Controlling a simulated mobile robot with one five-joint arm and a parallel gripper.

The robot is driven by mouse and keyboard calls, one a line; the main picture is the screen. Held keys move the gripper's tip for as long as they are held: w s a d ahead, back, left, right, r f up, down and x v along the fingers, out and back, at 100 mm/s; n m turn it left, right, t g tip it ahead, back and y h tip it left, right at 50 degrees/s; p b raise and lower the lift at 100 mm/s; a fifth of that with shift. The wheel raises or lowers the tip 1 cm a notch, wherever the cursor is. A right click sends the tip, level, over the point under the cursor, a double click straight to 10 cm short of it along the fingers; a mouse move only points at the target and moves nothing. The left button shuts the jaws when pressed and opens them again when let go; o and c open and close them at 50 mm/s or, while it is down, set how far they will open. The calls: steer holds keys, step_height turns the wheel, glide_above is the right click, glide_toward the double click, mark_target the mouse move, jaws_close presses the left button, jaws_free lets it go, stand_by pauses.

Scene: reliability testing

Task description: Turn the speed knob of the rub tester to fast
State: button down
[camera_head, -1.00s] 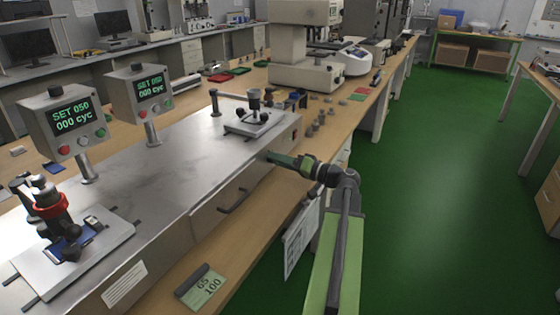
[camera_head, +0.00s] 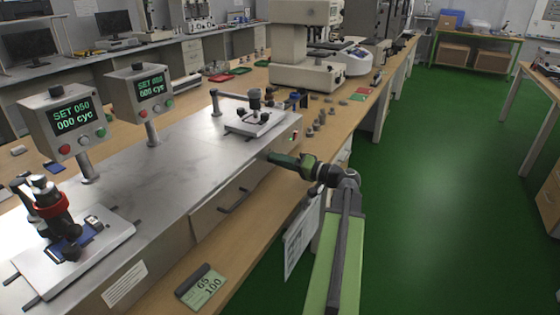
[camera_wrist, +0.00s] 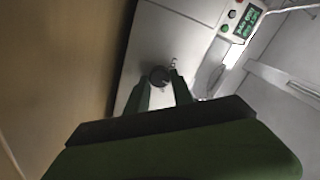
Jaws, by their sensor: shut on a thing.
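The rub tester (camera_head: 170,190) is a long metal box on the bench, with two rubbing stations on top and two displays on posts. In the wrist view, the dark round speed knob (camera_wrist: 159,75) sits on its pale front face, between my fingertips. My gripper (camera_wrist: 162,84) is shut on the knob. A small pale mark shows beside the knob; I cannot read a setting. In the head view, my gripper (camera_head: 268,156) reaches the front face near its right end, and hides the knob.
Both displays, the near one (camera_head: 73,114) and the far one (camera_head: 151,87), read SET 050, 000 cyc. A drawer handle (camera_head: 233,201) is left of my gripper. A green card (camera_head: 203,288) lies at the bench front. Several small grey weights (camera_head: 318,122) stand beyond the tester. Green floor is clear at right.

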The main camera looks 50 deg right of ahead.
steer(key=m, duration=1)
steer(key=shift+f, duration=0.1)
steer(key=shift+m, duration=0.3)
stand_by(0.3)
steer(key=c, duration=1.1)
jaws_free()
steer(key=shift+s, duration=0.1)
steer(key=v, duration=1.7)
